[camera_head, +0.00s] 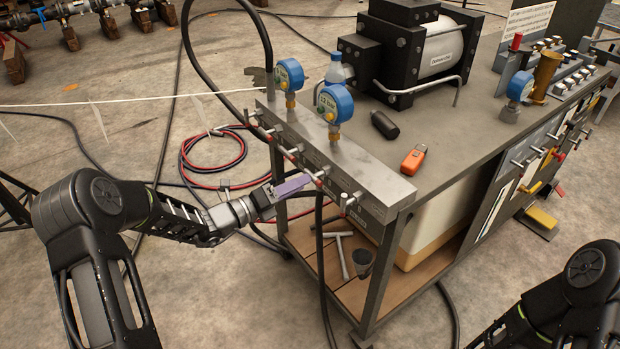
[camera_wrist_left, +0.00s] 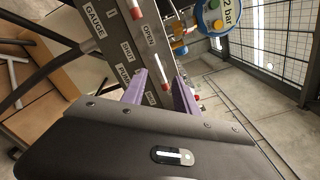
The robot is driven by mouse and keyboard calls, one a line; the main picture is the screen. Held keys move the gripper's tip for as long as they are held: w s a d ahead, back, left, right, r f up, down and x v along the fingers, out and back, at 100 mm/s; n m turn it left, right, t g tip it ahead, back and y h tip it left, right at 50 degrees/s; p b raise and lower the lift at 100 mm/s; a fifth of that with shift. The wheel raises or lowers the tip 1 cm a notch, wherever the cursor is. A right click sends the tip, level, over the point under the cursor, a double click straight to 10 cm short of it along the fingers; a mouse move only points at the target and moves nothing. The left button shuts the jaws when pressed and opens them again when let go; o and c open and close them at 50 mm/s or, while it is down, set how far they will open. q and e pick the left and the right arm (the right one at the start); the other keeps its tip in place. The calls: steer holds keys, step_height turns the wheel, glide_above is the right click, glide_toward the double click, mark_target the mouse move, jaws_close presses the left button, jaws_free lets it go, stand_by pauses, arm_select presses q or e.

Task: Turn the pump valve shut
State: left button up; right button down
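The steel valve manifold (camera_head: 345,172) runs along the table's near edge with several small lever handles. My left gripper (camera_head: 303,184) has purple fingers and reaches its front face from the left. In the left wrist view, the two fingers (camera_wrist_left: 160,92) stand apart, with a white lever handle with a red tip (camera_wrist_left: 161,73) showing between them. I cannot tell whether either finger touches it. Labels reading GAUGE, SHUT, OPEN and apparently PUMP show on the manifold (camera_wrist_left: 108,37) in that view. Of my right arm only links show at lower right; its gripper is out of view.
Two blue gauges (camera_head: 290,76) (camera_head: 334,103) stand on the manifold. A black pump (camera_head: 408,55), a dark cylinder (camera_head: 384,125) and an orange device (camera_head: 414,158) are on the tabletop. Red and black hoses (camera_head: 212,150) lie on the floor behind my left arm. A black hose hangs below the manifold.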

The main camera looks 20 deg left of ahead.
mark_target(320, 174)
arm_select(q)
steer(key=x, duration=0.4)
steer(key=shift+c, duration=0.6)
jaws_close()
